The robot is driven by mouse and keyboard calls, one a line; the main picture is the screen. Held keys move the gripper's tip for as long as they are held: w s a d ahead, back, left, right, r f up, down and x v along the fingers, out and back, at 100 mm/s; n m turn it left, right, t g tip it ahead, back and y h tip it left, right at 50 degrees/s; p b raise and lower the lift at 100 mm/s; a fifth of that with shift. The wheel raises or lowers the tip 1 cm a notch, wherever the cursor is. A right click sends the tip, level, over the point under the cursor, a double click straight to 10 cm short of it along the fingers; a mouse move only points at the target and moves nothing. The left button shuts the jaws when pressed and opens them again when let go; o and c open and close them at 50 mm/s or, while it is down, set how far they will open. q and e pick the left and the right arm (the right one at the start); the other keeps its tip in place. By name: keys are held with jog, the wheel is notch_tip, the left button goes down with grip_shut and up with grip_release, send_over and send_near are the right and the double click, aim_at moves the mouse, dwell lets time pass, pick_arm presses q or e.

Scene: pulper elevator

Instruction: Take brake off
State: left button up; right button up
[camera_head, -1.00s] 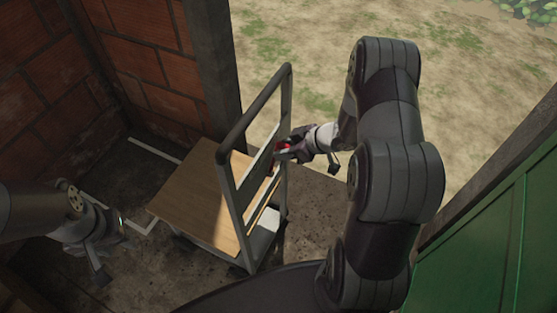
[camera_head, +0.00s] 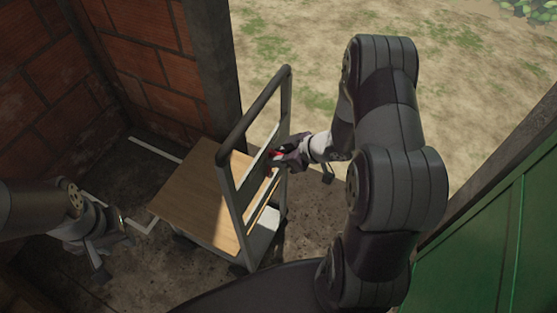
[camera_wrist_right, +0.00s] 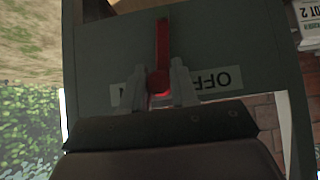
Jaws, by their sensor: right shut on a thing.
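The cart (camera_head: 180,197) has a wooden deck and a dark upright handle frame. A red brake lever (camera_head: 275,154) sits on the frame's panel; its red arm (camera_wrist_right: 162,45) shows in the right wrist view, running up from a round red hub. My right gripper (camera_head: 284,157) is at the lever. In the wrist view its fingers (camera_wrist_right: 157,92) are on both sides of the red hub, shut on it. The panel carries an upside-down "OFF" label (camera_wrist_right: 217,80); another label is mostly hidden by a finger. My left gripper (camera_head: 103,258) hangs at lower left, its jaws unclear.
A brick wall (camera_head: 135,80) and a dark post (camera_head: 213,75) stand behind the cart. A green panel (camera_head: 490,250) is at right. White lines (camera_head: 155,150) mark the floor left of the cart. Open dirt ground (camera_head: 300,50) lies beyond.

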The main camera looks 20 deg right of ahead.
aim_at(260, 171)
jog(key=shift+s+a+r, duration=0.15)
jog(key=shift+s+a, duration=0.25)
jog(key=shift+a, duration=0.15)
jog(key=shift+s+a+f+b, duration=0.25)
jog(key=shift+s+a+b, duration=0.05)
jog(key=shift+s+a, duration=0.7)
jog(key=shift+w, duration=0.1)
jog(key=shift+a+f, duration=0.1)
